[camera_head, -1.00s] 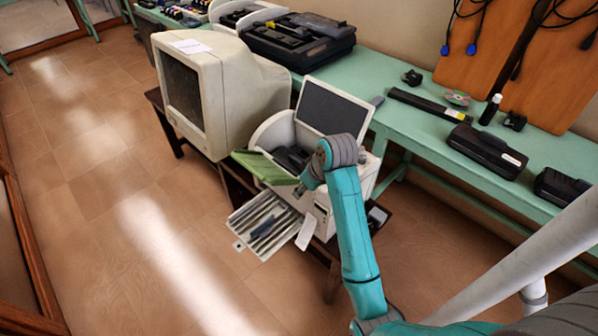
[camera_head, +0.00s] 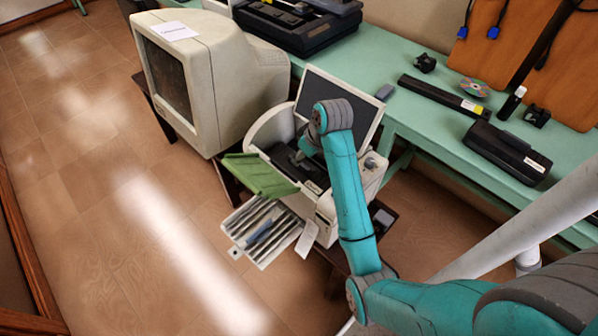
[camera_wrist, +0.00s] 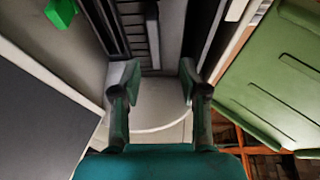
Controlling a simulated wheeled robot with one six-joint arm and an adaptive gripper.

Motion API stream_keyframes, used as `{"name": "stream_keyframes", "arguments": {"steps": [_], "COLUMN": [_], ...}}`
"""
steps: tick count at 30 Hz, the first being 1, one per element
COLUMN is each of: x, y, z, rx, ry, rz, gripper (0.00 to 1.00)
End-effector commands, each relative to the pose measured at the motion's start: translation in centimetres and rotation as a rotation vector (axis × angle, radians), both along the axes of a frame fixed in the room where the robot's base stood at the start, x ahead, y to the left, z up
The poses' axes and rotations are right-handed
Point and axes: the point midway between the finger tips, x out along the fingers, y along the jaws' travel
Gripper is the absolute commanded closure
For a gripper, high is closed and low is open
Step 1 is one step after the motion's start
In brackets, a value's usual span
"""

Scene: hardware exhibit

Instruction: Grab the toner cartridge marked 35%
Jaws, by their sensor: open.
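No 35% mark is legible in either view. A long black cartridge with a yellow label (camera_head: 440,95) and a bulkier black cartridge with a white label (camera_head: 505,150) lie on the green bench. A dark part (camera_head: 316,180) sits inside the open printer (camera_head: 327,208). My gripper (camera_wrist: 158,80) is open in the wrist view, with nothing between its fingers. A black ribbed part (camera_wrist: 138,32) lies beyond the fingertips in the printer.
The printer's green flap (camera_head: 258,177) is folded out at the left, and its raised dark panel (camera_head: 338,103) stands behind. A large beige monitor (camera_head: 225,85) stands close to the left. A slotted tray (camera_head: 262,232) juts out below. The floor at left is clear.

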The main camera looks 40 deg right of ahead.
Motion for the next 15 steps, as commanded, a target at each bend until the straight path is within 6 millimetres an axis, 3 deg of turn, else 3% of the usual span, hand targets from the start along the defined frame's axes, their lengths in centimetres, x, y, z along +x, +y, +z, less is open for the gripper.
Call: {"name": "stream_keyframes", "arguments": {"steps": [8,15], "x": [0.7,1.8], "y": [-0.1,-0.7], "z": [-1.9,-5.0], "rx": [0.001,0.001], "ry": [0.002,0.002], "rz": [-0.001,-0.001], "gripper": [0.56,0.56]}}
